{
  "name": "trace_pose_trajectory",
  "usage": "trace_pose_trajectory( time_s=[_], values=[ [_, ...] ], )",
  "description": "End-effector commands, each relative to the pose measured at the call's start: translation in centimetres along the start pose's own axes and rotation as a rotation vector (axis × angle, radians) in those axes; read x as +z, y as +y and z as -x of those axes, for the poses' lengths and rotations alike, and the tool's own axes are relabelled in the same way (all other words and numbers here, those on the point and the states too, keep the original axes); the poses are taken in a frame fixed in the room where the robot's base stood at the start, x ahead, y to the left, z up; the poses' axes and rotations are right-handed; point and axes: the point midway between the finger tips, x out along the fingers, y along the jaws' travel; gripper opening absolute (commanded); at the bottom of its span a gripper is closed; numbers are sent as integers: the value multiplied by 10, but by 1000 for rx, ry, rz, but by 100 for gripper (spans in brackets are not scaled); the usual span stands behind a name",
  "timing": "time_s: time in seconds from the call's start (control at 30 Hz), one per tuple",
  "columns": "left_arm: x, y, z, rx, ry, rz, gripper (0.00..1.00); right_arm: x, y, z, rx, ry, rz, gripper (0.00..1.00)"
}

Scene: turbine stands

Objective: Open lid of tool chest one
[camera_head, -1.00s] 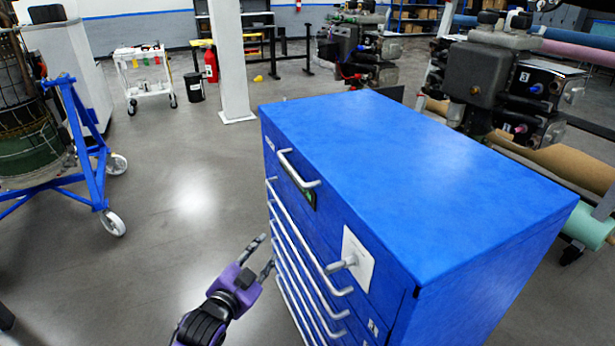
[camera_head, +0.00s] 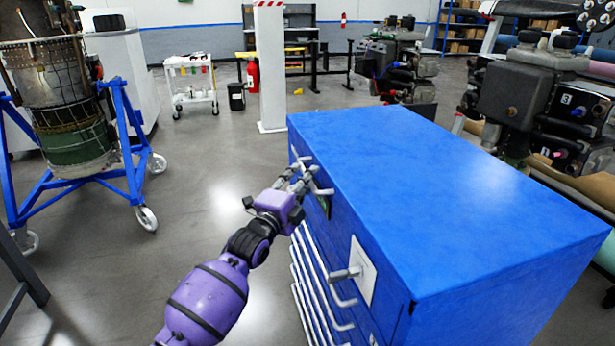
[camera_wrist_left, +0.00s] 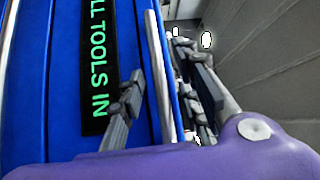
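The blue tool chest (camera_head: 430,190) stands at centre right with its flat lid closed. A light metal handle (camera_head: 321,186) sits high on its front face, and it also shows as a bar in the left wrist view (camera_wrist_left: 158,75). My left gripper (camera_head: 297,179) is at this handle, with its fingertips overlapping the handle's far part. In the left wrist view, the open fingers (camera_wrist_left: 160,100) lie on either side of the bar, with a gap between them. Whether either finger touches the bar cannot be told. My right gripper is out of view.
Drawers with long handles (camera_head: 308,285) lie below, and a T-shaped latch (camera_head: 345,273) is on the near front. A green-lit "ALL TOOLS IN" panel (camera_wrist_left: 98,65) is beside the bar. A blue turbine stand (camera_head: 130,165) is at left; clear floor lies between.

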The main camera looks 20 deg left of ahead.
Motion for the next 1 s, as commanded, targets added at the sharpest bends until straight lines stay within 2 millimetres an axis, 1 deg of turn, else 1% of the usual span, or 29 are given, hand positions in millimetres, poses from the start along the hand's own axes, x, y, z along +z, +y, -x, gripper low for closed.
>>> trace_pose_trajectory(
  time_s=[0.03, 0.2, 0.47, 0.57, 0.7, 0.73, 1.0],
  values=[
    [0, 0, -8, 0, 0, 1, 31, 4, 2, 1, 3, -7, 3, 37],
    [0, 1, -20, 0, 0, 1, 31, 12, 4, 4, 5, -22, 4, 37],
    [0, 1, -21, 1, 0, 1, 31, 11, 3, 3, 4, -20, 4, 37],
    [0, 1, -21, 1, 0, 1, 20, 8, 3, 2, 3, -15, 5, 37],
    [0, 2, -21, 3, 0, 1, 2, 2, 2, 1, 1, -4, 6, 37],
    [0, 2, -21, 3, 0, 1, 0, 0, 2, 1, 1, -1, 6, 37],
    [0, 2, -21, 2, 0, 2, 0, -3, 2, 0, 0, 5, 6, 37]
  ],
)
